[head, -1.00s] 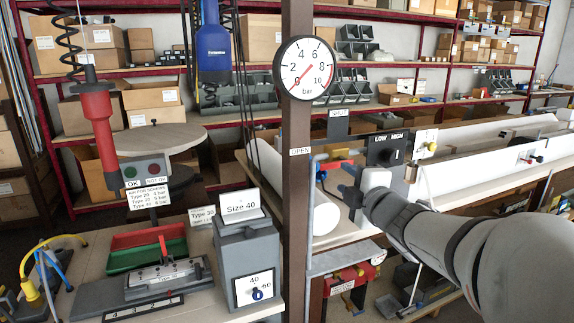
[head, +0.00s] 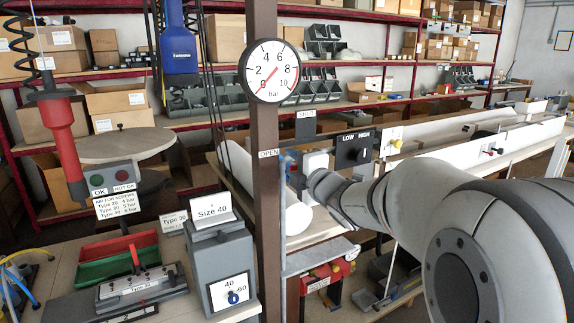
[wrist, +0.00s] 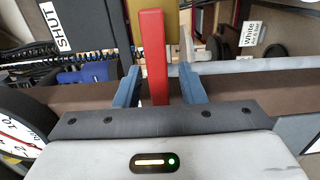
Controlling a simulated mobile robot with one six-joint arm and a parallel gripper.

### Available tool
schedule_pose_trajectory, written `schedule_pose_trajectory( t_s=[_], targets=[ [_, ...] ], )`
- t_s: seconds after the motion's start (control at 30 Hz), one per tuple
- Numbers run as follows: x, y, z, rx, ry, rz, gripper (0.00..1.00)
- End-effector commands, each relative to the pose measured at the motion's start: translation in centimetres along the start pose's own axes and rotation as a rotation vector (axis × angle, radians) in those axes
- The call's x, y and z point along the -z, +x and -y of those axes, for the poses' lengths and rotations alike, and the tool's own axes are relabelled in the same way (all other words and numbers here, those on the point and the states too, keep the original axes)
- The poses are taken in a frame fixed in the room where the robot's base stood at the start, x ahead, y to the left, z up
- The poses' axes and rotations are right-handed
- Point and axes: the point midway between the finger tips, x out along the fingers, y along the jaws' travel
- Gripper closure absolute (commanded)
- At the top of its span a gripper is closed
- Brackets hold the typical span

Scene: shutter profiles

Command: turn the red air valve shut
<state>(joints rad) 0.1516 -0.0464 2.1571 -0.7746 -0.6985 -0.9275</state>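The red valve lever (wrist: 153,58) stands upright in the wrist view. It is between the two blue fingers of my gripper (wrist: 163,85). The fingers are apart; a clear gap shows between the lever and the right finger, while the left finger is very close to it. Whether it touches is unclear. In the head view my gripper (head: 291,165) is beside the brown post, just right of the OPEN label (head: 268,153) and below the SHUT plate (head: 306,116). The lever cannot be made out in the head view. The SHUT label also shows in the wrist view (wrist: 55,27).
A round pressure gauge (head: 270,71) is on the brown post (head: 264,130), close to my gripper. A LOW/HIGH switch box (head: 354,149) stands right of my gripper. A grey pipe (head: 283,220) runs down beside the post. The bench with a Size 40 block (head: 222,265) is at lower left.

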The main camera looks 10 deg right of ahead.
Motion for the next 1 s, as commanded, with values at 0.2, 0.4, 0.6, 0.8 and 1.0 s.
schedule_pose_trajectory(
  t_s=[0.2,0.4,0.6,0.8,1.0],
  targets=[
    [0.0,0.0,0.0,0.000,0.000,0.001,0.75],
    [-0.1,-0.1,0.0,0.000,0.000,0.001,0.91],
    [-0.1,-0.1,0.0,0.001,0.000,0.001,1.00],
    [-0.1,-0.1,0.0,0.001,0.000,0.002,1.00],
    [0.3,0.0,0.0,0.001,0.008,-0.002,1.00]
  ],
)
